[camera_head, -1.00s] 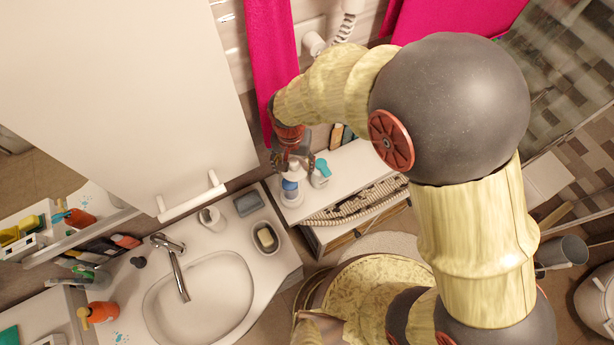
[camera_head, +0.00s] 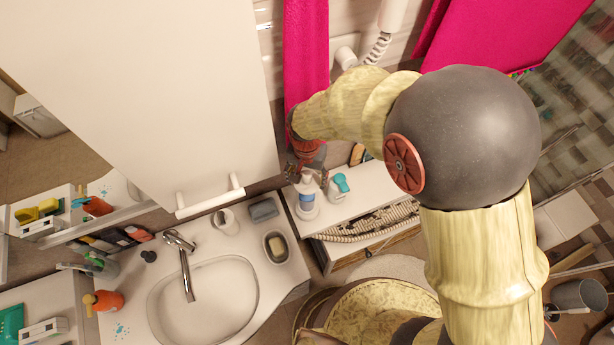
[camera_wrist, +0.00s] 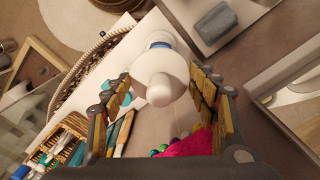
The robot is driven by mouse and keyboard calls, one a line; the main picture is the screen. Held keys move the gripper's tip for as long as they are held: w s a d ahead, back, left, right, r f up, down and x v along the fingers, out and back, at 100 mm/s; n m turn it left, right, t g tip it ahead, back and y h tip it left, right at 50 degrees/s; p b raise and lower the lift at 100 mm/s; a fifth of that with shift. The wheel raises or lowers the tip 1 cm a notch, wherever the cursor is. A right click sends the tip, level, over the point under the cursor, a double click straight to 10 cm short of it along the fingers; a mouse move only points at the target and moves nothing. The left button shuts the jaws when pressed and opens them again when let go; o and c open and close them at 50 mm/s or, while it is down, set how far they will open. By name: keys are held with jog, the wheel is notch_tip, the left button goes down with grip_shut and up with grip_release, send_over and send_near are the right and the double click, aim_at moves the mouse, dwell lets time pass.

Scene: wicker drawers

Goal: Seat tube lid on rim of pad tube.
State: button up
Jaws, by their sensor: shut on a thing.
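The pad tube (camera_head: 307,206), white with a blue patch, stands upright on the white shelf unit beside the sink counter. My gripper (camera_head: 305,172) is directly above it, pointing down. In the wrist view my gripper (camera_wrist: 163,92) has its fingers on both sides of the white, rounded tube lid (camera_wrist: 165,68), shut on it, with its pale knob toward the camera. A blue part of the pad tube (camera_wrist: 160,44) shows just beyond the lid. The lid is over or against the tube's top; the fingers hide the joint, so I cannot tell if it touches the rim.
A bottle with a teal top (camera_head: 339,187) stands close right of the tube. A pink towel (camera_head: 305,60) hangs behind my gripper. A white cabinet (camera_head: 140,90) is at upper left.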

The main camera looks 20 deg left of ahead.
aim_at(307, 185)
jog(key=shift+f+b, duration=1.1)
jog(key=shift+f, duration=0.85)
jog(key=shift+f+b, duration=0.85)
jog(key=shift+f, duration=0.3)
dwell(0.3)
jog(key=o, duration=1.2)
notch_tip(307, 185, up, 12)
jog(key=shift+r, duration=0.1)
dwell(0.4)
